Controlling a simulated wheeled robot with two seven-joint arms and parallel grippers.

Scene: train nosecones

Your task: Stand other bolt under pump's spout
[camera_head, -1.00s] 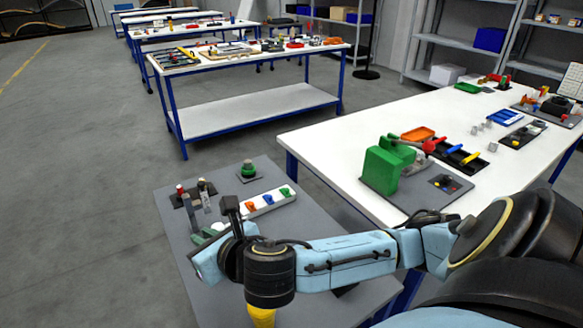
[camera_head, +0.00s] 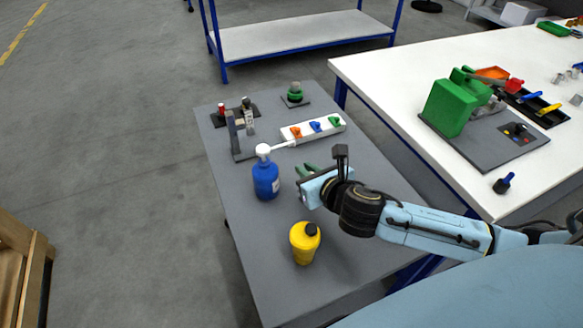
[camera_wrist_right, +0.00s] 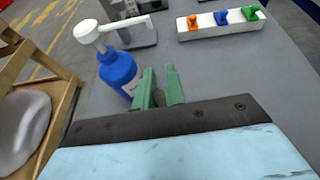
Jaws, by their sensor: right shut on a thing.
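The blue pump bottle (camera_head: 265,181) stands upright on the grey table, with its white spout (camera_head: 284,145) pointing right. It also shows in the right wrist view (camera_wrist_right: 119,71), just beyond the fingers. My right gripper (camera_head: 308,171) is low over the table, right of the bottle and on the near side of the spout. In the right wrist view its green fingers (camera_wrist_right: 159,88) are close together around a small brownish thing (camera_wrist_right: 158,98), probably a bolt, mostly hidden. No other bolt can be made out surely. My left gripper is out of view.
A yellow bottle (camera_head: 304,244) with a dark cap stands near my right wrist. A white block (camera_head: 314,130) with orange, blue and green pieces lies behind the spout. A grey stand (camera_head: 238,138) is behind the bottle.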

